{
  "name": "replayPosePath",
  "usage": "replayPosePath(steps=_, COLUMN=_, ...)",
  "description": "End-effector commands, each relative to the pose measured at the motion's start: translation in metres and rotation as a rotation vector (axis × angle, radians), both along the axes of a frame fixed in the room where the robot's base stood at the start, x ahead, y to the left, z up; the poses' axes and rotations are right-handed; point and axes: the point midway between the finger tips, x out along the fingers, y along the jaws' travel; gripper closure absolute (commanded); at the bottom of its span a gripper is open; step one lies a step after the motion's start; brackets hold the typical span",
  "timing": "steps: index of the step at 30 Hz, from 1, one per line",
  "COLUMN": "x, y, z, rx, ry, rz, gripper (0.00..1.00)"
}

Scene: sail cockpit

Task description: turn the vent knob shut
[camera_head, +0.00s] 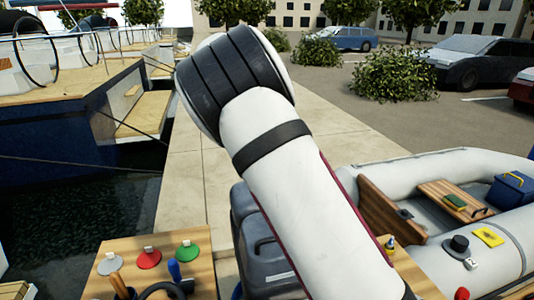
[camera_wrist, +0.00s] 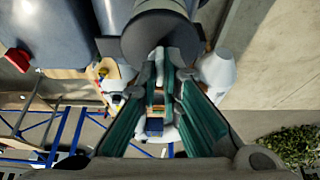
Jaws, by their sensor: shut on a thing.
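In the wrist view, a dark round knob (camera_wrist: 160,36), which I take to be the vent knob, is at the far end of my fingers. My gripper (camera_wrist: 164,74) has its two green-sided fingers closing in toward the knob, and it is shut on it. The exact contact is partly hidden by the fingertips. The knob's turn angle cannot be read. In the head view my white arm covers the gripper and the knob. A grey-blue jerrycan (camera_head: 262,243) shows beside the arm; blue-grey bodies (camera_wrist: 45,32) also flank the knob in the wrist view.
A wooden board (camera_head: 205,262) with white, red and green knob-like pieces stands at lower left. An inflatable dinghy (camera_head: 420,165) lies at right, with a blue box (camera_head: 511,192) in it. Water and a moored boat (camera_head: 45,130) are at left.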

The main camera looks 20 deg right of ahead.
Motion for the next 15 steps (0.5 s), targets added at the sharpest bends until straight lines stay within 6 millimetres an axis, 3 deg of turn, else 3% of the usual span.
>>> replayPosePath(steps=15, x=0.0002, y=0.0002, z=-0.0002, rx=0.002, ry=0.0, rz=-0.05, gripper=1.0)
